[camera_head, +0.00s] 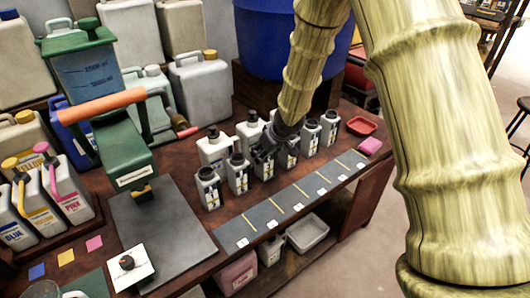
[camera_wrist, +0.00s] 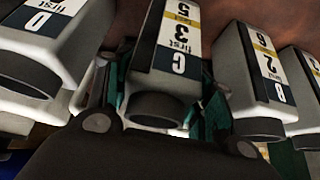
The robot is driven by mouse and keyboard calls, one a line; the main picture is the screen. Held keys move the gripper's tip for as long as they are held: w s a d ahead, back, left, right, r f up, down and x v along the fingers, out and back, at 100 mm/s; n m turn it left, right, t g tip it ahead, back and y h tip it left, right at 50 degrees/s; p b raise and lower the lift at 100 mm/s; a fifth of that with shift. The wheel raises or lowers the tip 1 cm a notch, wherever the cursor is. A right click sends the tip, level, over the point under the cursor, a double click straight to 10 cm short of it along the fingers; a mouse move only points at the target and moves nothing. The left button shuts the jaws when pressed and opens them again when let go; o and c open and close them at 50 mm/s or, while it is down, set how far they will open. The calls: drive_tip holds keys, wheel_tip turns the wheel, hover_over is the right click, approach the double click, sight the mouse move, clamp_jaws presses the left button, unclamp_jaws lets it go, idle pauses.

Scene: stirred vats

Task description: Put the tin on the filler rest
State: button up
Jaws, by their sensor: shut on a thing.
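Several white tins with black caps and dark-and-white labels stand in two rows on the brown bench. My gripper (camera_head: 268,148) reaches down among them and is shut on one tin.
Neighbouring tins (camera_head: 208,190) (camera_wrist: 258,75) stand close on both sides of the held tin. A marked grey strip (camera_head: 290,203) runs along the bench front. Colour jugs (camera_head: 68,190) stand left. A red dish (camera_head: 361,126) and pink block (camera_head: 370,146) lie right.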

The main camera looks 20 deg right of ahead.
drive_tip(key=shift+f, duration=0.15)
drive_tip(key=o, duration=1.1)
drive_tip(key=shift+c, duration=0.2)
drive_tip(key=shift+f+b, duration=0.2)
drive_tip(key=shift+b, duration=0.55)
